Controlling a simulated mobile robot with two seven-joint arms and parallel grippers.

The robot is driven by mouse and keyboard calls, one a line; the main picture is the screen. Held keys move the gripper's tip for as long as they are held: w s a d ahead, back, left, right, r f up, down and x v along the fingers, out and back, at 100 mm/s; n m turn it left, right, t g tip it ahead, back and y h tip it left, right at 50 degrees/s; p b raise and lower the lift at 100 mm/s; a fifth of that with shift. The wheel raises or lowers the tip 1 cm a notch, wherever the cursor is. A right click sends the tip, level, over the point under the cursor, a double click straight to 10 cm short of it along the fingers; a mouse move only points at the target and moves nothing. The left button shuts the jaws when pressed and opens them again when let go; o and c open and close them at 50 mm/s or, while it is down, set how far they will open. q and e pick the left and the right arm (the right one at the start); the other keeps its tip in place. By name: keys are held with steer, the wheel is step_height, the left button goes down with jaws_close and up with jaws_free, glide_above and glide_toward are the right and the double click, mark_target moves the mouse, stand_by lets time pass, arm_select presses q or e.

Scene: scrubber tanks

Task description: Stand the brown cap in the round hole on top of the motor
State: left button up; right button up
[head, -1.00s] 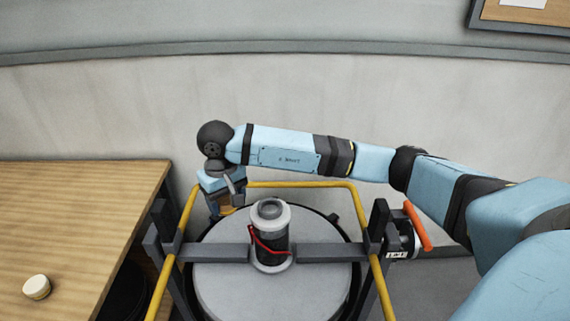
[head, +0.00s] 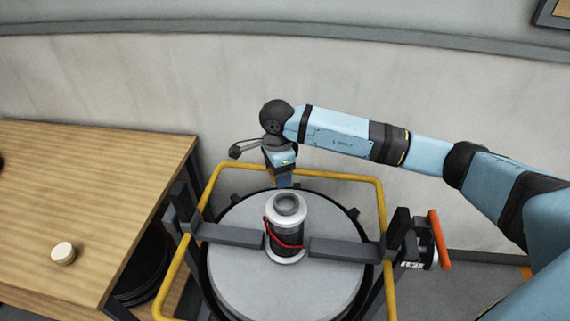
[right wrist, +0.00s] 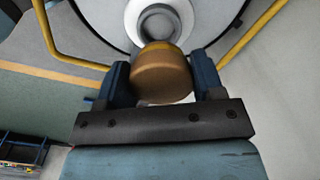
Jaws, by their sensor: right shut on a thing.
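The motor (head: 288,238) is a dark cylinder with a white top ring and a red wire, upright in the middle of the round tank. The round hole (head: 287,202) is in its top; it also shows in the right wrist view (right wrist: 159,22), partly covered by the cap. My right gripper (head: 283,183) is just behind the motor top in the head view. In the right wrist view its blue fingers are shut on the brown cap (right wrist: 161,78). The cap looks apart from the hole. My left gripper is not in view.
A yellow rail (head: 335,177) runs round the tank (head: 235,275), with dark crossbars meeting the motor. An orange handle (head: 440,239) stands at the right. A wooden table (head: 90,190) at the left holds a small cream round piece (head: 63,253).

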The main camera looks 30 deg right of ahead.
steer(key=m, duration=0.1)
steer(key=m+p, duration=0.1)
steer(key=m, duration=0.3)
steer(key=shift+d+r, duration=0.1)
steer(key=shift+d, duration=0.25)
steer(key=m, duration=0.1)
steer(key=m+p, duration=0.1)
steer(key=m, duration=0.2)
steer(key=shift+d+f+m, duration=0.2)
steer(key=shift+d+m, duration=0.1)
steer(key=shift+m, duration=0.1)
steer(key=m, duration=0.1)
steer(key=m+p, duration=0.1)
steer(key=m, duration=0.1)
steer(key=shift+s+d+f, duration=0.1)
steer(key=shift+d, duration=0.1)
steer(key=shift+d+f+m, duration=0.1)
steer(key=shift+m, duration=0.6)
steer(key=shift+f+b, duration=1.25)
steer(key=shift+f, duration=1.2)
steer(key=shift+f+b, duration=0.45)
steer(key=shift+f, duration=0.15)
steer(key=shift+f+b, duration=0.4)
steer(key=shift+f, duration=0.05)
steer(key=shift+f, duration=0.25)
steer(key=shift+f+b, duration=0.15)
steer(key=shift+b, duration=0.15)
